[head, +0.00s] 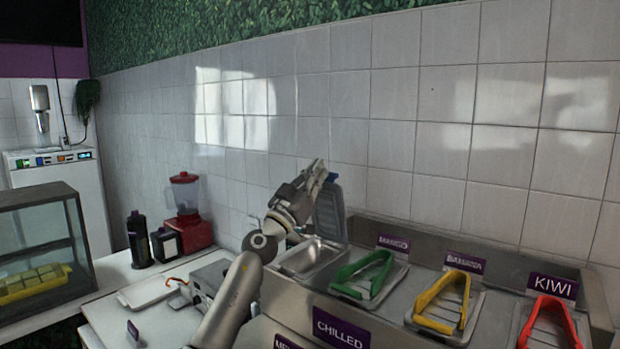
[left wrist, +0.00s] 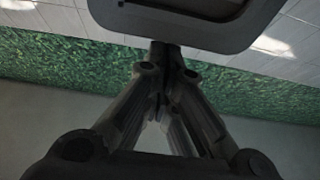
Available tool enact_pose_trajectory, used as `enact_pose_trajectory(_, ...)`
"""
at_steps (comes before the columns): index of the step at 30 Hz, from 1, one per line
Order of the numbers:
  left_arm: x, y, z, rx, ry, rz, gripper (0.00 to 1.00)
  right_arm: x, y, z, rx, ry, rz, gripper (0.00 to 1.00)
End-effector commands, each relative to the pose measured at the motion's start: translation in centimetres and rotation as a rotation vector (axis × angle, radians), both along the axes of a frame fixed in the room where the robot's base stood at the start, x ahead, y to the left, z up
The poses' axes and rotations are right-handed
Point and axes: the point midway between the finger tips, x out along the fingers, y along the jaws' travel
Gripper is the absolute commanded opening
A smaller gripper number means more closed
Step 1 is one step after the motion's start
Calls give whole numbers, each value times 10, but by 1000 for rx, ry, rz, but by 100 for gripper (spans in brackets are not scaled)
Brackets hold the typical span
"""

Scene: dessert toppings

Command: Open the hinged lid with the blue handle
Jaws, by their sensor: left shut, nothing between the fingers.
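The hinged lid (head: 331,214) stands raised, nearly upright, at the back of an open steel bin (head: 312,256) at the left end of the counter unit. Its blue handle is not clearly visible; a bluish edge shows near the lid's top, behind my gripper. My left gripper (head: 321,172) is shut and empty, beside the lid's upper left edge. In the left wrist view the shut fingers (left wrist: 161,52) point up toward the lid's pale rim (left wrist: 200,36); whether they touch it is unclear. My right gripper is out of view.
Closed lids with green (head: 365,274), yellow (head: 442,303) and red (head: 548,322) handles sit to the right. A tiled wall (head: 420,130) rises close behind. A red blender (head: 186,205), dark bottles (head: 139,240) and a white tray (head: 150,290) stand left.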

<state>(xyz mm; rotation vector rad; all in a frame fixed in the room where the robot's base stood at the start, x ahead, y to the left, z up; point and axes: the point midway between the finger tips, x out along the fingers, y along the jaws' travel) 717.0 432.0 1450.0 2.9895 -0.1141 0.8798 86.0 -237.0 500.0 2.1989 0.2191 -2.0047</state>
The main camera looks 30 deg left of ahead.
Motion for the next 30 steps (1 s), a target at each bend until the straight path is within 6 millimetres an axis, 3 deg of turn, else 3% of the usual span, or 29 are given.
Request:
enact_pose_trajectory(10,33,-3,8,0,1,-1,0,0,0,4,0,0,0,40)
enact_pose_trajectory(25,36,-4,10,2,1,-1,0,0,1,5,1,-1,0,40)
enact_pose_trajectory(30,36,-2,17,2,1,-3,0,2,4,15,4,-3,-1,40)
